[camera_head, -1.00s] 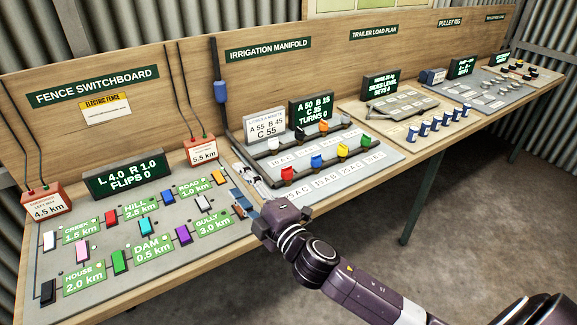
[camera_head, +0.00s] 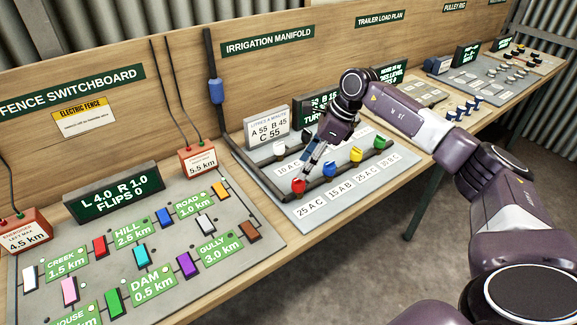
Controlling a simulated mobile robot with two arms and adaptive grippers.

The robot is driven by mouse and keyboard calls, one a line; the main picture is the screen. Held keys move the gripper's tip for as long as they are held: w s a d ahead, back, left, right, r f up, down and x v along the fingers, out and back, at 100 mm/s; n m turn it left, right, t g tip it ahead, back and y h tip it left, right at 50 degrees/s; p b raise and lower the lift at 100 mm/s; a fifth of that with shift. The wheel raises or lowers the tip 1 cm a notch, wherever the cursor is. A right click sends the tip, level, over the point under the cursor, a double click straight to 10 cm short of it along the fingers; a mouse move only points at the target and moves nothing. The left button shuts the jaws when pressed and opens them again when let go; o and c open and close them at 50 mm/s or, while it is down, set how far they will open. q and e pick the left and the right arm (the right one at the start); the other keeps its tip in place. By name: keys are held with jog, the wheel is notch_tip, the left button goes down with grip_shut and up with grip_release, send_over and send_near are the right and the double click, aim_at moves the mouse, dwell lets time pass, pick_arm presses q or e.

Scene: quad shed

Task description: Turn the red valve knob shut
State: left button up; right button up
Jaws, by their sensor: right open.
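The red valve knob (camera_head: 298,186) sits at the near left end of the front pipe on the grey irrigation manifold board (camera_head: 270,197). My right gripper (camera_head: 308,160) points down just above and behind the red knob. Its jaws are open, and it looks close to the knob; I cannot tell whether it touches. My right arm reaches in from the right over the board and hides part of the manifold display. My left gripper is not in view.
On the same pipe are a blue knob (camera_head: 330,169), a yellow knob (camera_head: 356,154) and a green knob (camera_head: 379,142). A white knob (camera_head: 279,148) is on the rear pipe. The fence switchboard (camera_head: 150,292) lies to the left.

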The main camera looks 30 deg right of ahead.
aim_at(301, 181)
notch_tip(301, 181, down, 3)
jog(key=shift+s+d+f+p, duration=0.1)
jog(key=shift+s+p, duration=0.05)
jog(key=shift+p, duration=0.65)
jog(key=x, duration=0.2)
jog(key=shift+w+f+p, duration=0.25)
jog(key=shift+w+p, duration=0.05)
jog(key=shift+w+f, duration=0.15)
jog(key=shift+f, duration=0.3)
jog(key=c, duration=1.1)
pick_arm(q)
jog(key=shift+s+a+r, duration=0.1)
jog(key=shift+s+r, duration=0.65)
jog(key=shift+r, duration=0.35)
